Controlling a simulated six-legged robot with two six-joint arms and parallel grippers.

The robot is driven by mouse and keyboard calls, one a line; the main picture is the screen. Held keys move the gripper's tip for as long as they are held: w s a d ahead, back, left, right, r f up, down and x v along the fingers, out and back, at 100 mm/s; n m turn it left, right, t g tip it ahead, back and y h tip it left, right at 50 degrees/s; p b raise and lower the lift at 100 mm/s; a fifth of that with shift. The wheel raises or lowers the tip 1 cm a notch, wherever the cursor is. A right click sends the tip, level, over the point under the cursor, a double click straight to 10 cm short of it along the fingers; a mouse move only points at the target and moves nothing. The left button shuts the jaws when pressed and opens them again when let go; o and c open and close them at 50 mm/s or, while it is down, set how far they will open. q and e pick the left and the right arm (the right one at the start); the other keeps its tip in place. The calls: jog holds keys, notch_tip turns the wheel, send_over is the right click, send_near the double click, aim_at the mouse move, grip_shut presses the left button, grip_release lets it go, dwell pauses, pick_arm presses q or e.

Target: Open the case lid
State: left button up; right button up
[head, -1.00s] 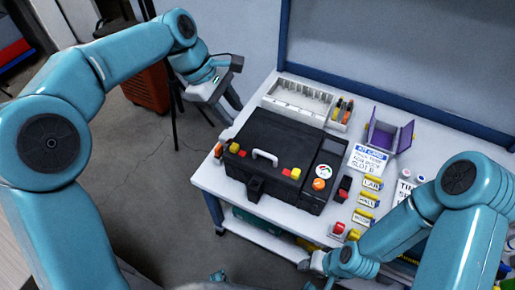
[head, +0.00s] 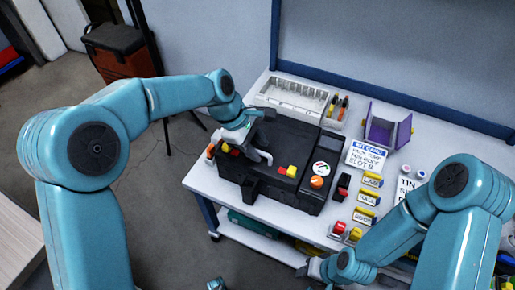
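The black case (head: 285,190) stands on the white table with its lid down. It has a light handle (head: 265,157) on top, and red and yellow pieces on it. My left gripper (head: 246,148) is over the left part of the lid, close to the handle. Its fingers are partly hidden by its own body, so I cannot tell whether they touch the handle or how wide they are.
A white divided tray (head: 290,97) and screwdrivers lie behind the case. A purple open box (head: 386,130) and a kit card (head: 367,156) are to the right. Yellow labelled blocks (head: 367,198) and red pieces sit beside the case. A blue-framed panel closes the back.

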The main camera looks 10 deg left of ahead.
pick_arm(q)
jog(key=shift+d+f, duration=0.15)
jog(key=shift+f, duration=0.1)
